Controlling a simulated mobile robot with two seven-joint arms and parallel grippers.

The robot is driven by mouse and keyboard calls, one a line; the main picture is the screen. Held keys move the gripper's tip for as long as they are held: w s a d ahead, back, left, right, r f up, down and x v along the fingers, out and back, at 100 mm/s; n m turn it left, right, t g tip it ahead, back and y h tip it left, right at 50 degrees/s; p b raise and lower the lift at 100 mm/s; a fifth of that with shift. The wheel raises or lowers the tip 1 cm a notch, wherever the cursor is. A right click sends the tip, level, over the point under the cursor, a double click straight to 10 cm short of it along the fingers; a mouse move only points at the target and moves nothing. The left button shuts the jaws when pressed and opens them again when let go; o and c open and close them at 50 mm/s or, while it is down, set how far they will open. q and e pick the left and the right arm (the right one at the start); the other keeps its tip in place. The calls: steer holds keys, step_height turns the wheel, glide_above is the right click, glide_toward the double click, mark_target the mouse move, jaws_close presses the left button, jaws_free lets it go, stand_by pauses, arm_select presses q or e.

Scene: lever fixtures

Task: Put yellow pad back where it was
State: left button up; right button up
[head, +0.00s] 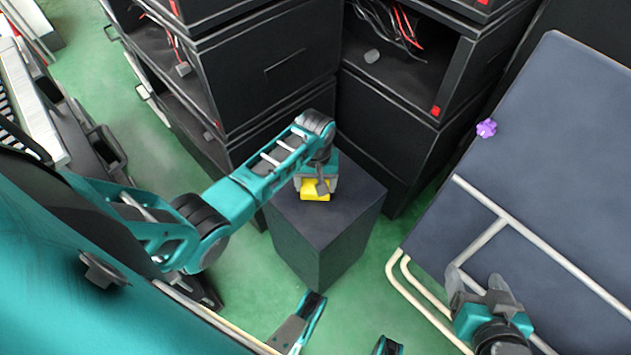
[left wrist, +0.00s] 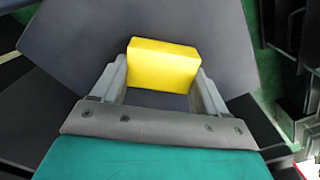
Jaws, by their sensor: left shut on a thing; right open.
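The yellow pad (head: 315,189) is a small block at the top of a dark square pedestal (head: 350,205) in the middle of the head view. My left gripper (head: 318,186) is shut on it from above. In the left wrist view the yellow pad (left wrist: 163,66) sits between the two fingers of my left gripper (left wrist: 161,78), with the grey pedestal top (left wrist: 85,40) behind it. I cannot tell whether the pad touches the pedestal top. My right gripper (head: 480,290) is at the lower right, empty and open, over the dark blue panel.
Black cabinets (head: 270,65) with open shelves and loose wires stand behind the pedestal. A large dark blue panel (head: 540,150) with pale tubes and a purple knob (head: 486,128) is at the right. Green floor (head: 245,290) is open around the pedestal's front.

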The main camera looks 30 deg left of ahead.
arm_select(q)
steer(key=o, duration=0.9)
steer(key=shift+o, duration=0.2)
step_height(320, 180, up, 11)
steer(key=p, duration=0.5)
steer(key=s+d+f+m+t, duration=0.2)
steer(key=s+f+m+t, duration=0.1)
steer(key=s+m+t, duration=0.15)
steer(key=s+d+r+m+t+h, duration=0.2)
steer(key=s+d+r+m+t, duration=0.1)
steer(key=s+r+t, duration=0.3)
steer(key=shift+s+d+r+h, duration=0.4)
steer(key=shift+s+d+r, duration=0.1)
steer(key=shift+s+r, duration=0.35)
steer(key=shift+w+m, duration=0.1)
steer(key=shift+m, duration=0.15)
